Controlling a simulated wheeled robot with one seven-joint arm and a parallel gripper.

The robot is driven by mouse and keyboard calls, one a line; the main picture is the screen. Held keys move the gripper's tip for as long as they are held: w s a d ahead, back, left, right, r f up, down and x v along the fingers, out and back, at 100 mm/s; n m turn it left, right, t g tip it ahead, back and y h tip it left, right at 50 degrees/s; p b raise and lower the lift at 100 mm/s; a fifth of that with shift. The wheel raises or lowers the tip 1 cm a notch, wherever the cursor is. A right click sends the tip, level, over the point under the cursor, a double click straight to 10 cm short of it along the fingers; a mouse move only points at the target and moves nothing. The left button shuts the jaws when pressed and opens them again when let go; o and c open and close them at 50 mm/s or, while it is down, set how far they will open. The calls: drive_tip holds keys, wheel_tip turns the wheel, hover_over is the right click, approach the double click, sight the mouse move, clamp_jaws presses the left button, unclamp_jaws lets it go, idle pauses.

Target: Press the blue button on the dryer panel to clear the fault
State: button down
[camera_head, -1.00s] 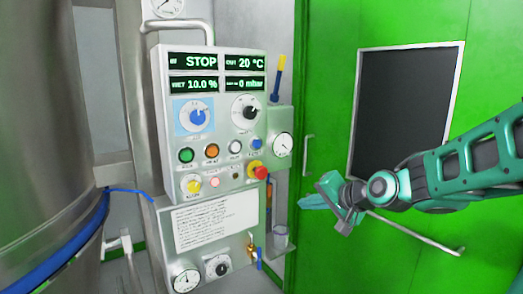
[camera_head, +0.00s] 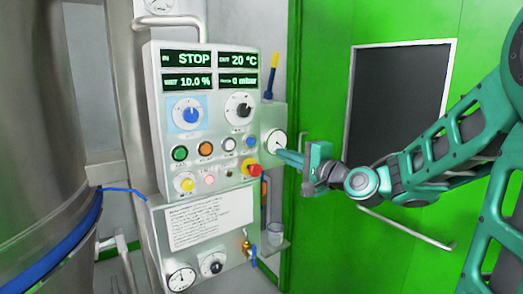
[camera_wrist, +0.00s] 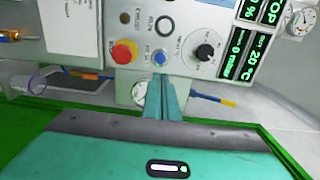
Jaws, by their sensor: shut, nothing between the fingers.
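The dryer panel (camera_head: 216,130) is a pale upright box with green-lit displays reading STOP, 20 °C, 10.0 % and 0 mbar. The small blue button (camera_head: 250,142) is at the right end of its upper button row. It also shows in the wrist view (camera_wrist: 159,58), just beyond the fingertips. My gripper (camera_head: 278,153) is shut and empty, its teal fingers pointing left at the panel's right side. In the wrist view the fingertips (camera_wrist: 163,77) line up with the blue button, apparently short of it; the exact gap is hard to judge.
A red mushroom button (camera_head: 252,168) on a yellow base sits just below the blue button. A round gauge (camera_head: 276,142) is on a side box by my fingers. A blue selector knob (camera_head: 189,115), green button (camera_head: 180,153) and orange button (camera_head: 205,149) are further left. A green door stands at right.

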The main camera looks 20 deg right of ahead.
sight(251, 142)
drive_tip(key=x, duration=1.3)
drive_tip(key=shift+w+a+f, duration=0.1)
drive_tip(key=shift+w+a, duration=0.05)
drive_tip(key=shift+w, duration=0.2)
